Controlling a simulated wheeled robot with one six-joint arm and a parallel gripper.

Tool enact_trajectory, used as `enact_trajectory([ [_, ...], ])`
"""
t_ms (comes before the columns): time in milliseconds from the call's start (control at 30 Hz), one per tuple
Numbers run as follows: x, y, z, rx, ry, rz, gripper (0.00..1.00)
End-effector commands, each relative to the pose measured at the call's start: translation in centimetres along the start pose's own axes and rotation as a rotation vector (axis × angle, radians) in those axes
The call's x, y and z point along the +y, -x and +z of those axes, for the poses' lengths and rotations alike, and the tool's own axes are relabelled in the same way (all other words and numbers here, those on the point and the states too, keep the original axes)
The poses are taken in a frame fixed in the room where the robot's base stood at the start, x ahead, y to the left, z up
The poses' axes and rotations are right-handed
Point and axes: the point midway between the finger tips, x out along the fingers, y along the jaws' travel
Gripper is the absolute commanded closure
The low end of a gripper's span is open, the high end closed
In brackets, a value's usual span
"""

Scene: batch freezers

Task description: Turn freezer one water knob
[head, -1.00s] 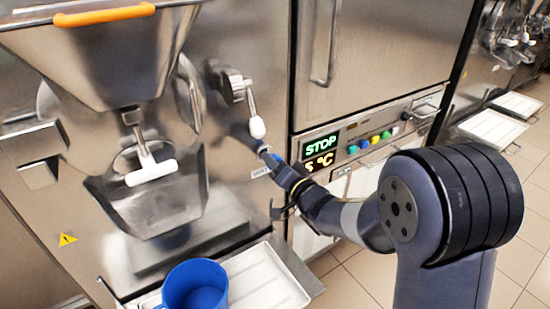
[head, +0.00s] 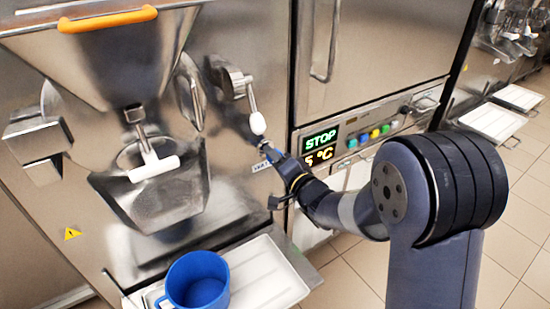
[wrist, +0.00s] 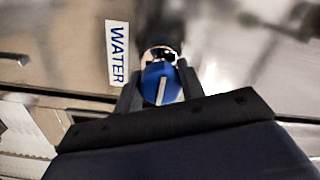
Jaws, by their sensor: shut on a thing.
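The water knob is a small blue knob (wrist: 160,84) with a pale line across its face, on a metal stem in the steel front. In the wrist view it sits between the two dark fingers of my gripper (wrist: 160,92), which are shut on it. The pale line is close to upright in that view, tilted slightly. A white label reading WATER (wrist: 117,54) is just left of the knob. In the head view my gripper (head: 268,152) is at the freezer front, below the white-tipped lever, and the knob is hidden there.
The white-tipped lever (head: 257,122) hangs close above my gripper. A display panel (head: 320,147) reading STOP, with coloured buttons, is to its right. A blue pot (head: 197,283) stands on a white tray (head: 262,277) below. Open tiled floor lies at the right.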

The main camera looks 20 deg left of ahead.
Motion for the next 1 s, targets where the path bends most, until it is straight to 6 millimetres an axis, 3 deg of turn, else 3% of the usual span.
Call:
enact_trajectory([
  [33, 0.1, 0.0, 0.0, 0.000, -0.002, 0.001, 0.85],
  [67, 0.1, 0.0, 0.0, 0.000, -0.002, 0.001, 0.62],
  [300, 0.0, 0.0, 0.0, 0.000, -0.001, 0.001, 0.42],
  [667, 0.0, 0.6, 0.0, 0.001, 0.000, 0.001, 0.41],
  [1000, 0.0, 6.4, -0.1, 0.003, 0.000, 0.002, 0.41],
])
